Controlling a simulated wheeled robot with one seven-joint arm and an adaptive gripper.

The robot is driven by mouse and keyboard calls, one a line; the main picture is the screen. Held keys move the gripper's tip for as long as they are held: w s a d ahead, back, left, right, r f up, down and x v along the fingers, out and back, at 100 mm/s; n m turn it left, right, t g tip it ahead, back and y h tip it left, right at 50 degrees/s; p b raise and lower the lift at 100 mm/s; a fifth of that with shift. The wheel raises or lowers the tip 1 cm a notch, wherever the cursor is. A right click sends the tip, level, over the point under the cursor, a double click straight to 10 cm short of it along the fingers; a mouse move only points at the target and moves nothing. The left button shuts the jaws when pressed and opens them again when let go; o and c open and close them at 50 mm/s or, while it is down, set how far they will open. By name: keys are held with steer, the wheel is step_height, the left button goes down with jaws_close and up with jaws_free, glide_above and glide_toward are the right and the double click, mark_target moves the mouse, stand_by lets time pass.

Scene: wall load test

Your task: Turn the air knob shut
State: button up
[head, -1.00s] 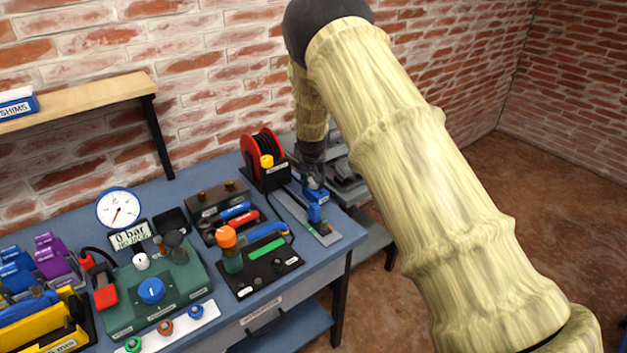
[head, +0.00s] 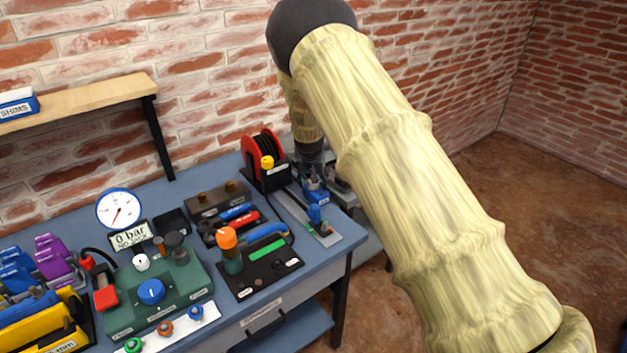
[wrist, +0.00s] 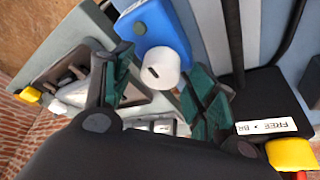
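A blue round knob (head: 151,291) with a white mark sits on a green panel (head: 185,297) on the bench. No label that I can read names it the air knob. A white dial gauge (head: 118,209) stands behind it, with a display (head: 131,236) reading 0 bar. My gripper (wrist: 162,85) is open in the wrist view, its green-padded fingers spread apart. Between and beyond them is a white round end with a dark slot (wrist: 160,68) on a blue block (wrist: 152,32); I see no finger contact. In the head view my gripper is far right of the blue knob, at the blue clamp (head: 316,192), its fingers not clear.
A red cable reel (head: 263,155) stands close beside my gripper. A black board (head: 262,272) with an orange-topped post (head: 228,238) lies between the clamp and the green panel. Small coloured knobs (head: 165,328) line the front edge. A shelf (head: 85,102) hangs at upper left.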

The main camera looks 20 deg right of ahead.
steer(key=v, duration=1.2)
steer(key=shift+w, duration=0.1)
